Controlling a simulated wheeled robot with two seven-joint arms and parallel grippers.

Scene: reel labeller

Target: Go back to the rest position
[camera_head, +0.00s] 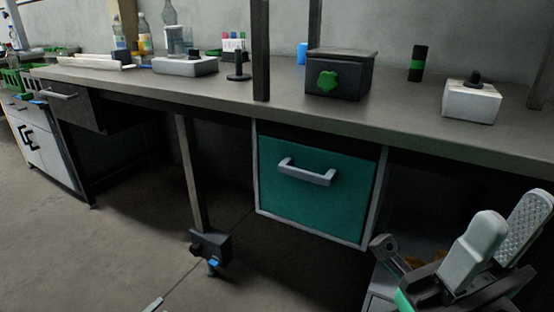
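My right gripper (511,225) is at the lower right, in front of the workbench and below its top. Its two pale fingers point up and stand apart with a gap between them. I see nothing held between them. Of my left gripper no clear part shows. A small pale tip at the bottom edge, left of the middle, may belong to it, but I cannot tell.
The long grey workbench (219,92) crosses the view. A teal drawer (318,205) with a grey handle hangs under it, left of my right gripper. A black box (341,75) and a white box (470,101) stand on top. Open floor (60,245) lies at the left.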

